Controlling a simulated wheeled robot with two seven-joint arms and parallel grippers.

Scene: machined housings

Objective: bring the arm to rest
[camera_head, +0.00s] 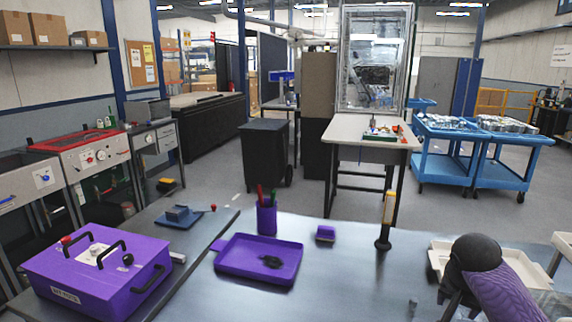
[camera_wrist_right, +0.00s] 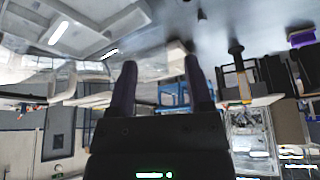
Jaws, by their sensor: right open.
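My right arm comes in at the lower right corner of the head view, purple with a dark rounded joint. The dark fingers of my right gripper (camera_head: 455,302) point down over the right part of the grey table (camera_head: 345,285). In the right wrist view the two fingers of the right gripper (camera_wrist_right: 160,75) stand apart with nothing between them. My left gripper and arm are not in view.
A purple tray (camera_head: 228,262) holds a small dark item. A purple box (camera_head: 97,270), a pen cup (camera_head: 267,218), a small purple block (camera_head: 326,233) and a yellow-and-black post (camera_head: 387,222) stand around it. A white tray (camera_head: 437,258) lies beside my right arm. The table's front middle is clear.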

